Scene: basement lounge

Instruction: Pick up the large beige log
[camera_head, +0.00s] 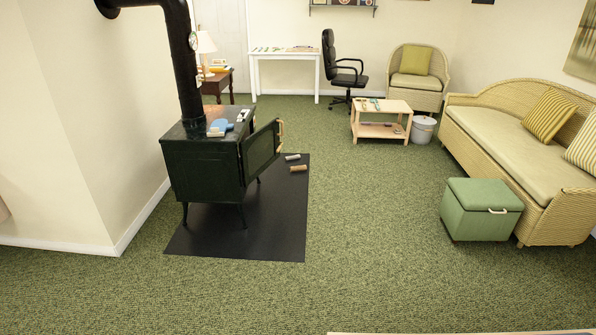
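A beige-tan log (298,168) lies on its side near the right edge of the black floor mat (280,225). A smaller-looking greyish piece (292,157) lies just behind it, apart from it. Both are small and far off in the head view. The dark green stove (200,165) stands on the mat to their left, with its door (260,150) swung open towards them. Neither of my grippers is in view.
The green carpet (380,230) is clear in front and right of the mat. A green storage stool (481,210) and wicker sofa (520,150) stand at right. A low table (382,112) stands behind. A pale edge (460,333) crosses the bottom right.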

